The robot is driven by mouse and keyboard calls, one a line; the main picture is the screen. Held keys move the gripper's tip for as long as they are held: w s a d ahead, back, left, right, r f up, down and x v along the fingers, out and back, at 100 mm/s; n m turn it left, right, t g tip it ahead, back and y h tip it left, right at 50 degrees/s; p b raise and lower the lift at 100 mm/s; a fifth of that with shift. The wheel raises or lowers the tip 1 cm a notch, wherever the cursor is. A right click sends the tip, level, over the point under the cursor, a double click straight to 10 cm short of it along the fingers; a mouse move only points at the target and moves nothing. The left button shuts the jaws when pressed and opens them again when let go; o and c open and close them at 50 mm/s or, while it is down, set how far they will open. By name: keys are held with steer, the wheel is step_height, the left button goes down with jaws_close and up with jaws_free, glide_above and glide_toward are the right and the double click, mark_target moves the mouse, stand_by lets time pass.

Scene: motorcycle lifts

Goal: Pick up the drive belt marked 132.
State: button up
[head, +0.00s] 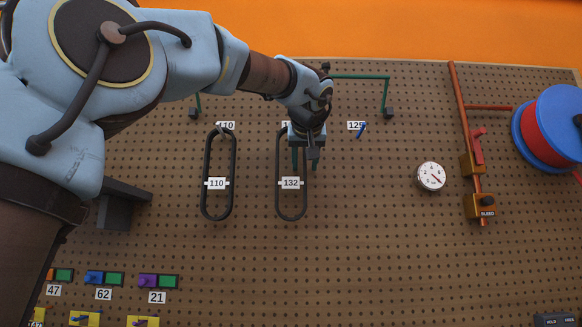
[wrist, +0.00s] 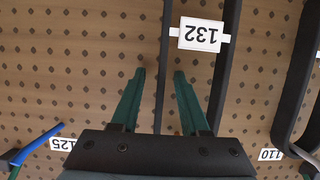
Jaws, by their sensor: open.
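The drive belt marked 132 (head: 278,195) is a long dark loop hanging upright on the pegboard, with a white 132 tag (head: 291,183) across its middle. In the wrist view the belt (wrist: 225,60) and its tag (wrist: 200,34) appear upside down. My gripper (head: 304,166) is open at the belt's upper right side, its two green fingers pointing at the board. In the wrist view one strand of the belt runs between the fingers (wrist: 160,74), with gaps on both sides. The belt's top is hidden behind my gripper in the head view.
A similar belt marked 110 (head: 205,185) hangs to the left. A blue item (head: 361,131) hangs by the 125 label (head: 356,126) at right. Further right are a gauge (head: 431,176), a copper pipe (head: 463,120) and a hose reel (head: 550,128). Bare pegboard lies below the belts.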

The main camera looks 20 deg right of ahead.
steer(key=shift+c, duration=0.2)
jaws_close()
stand_by(1.3)
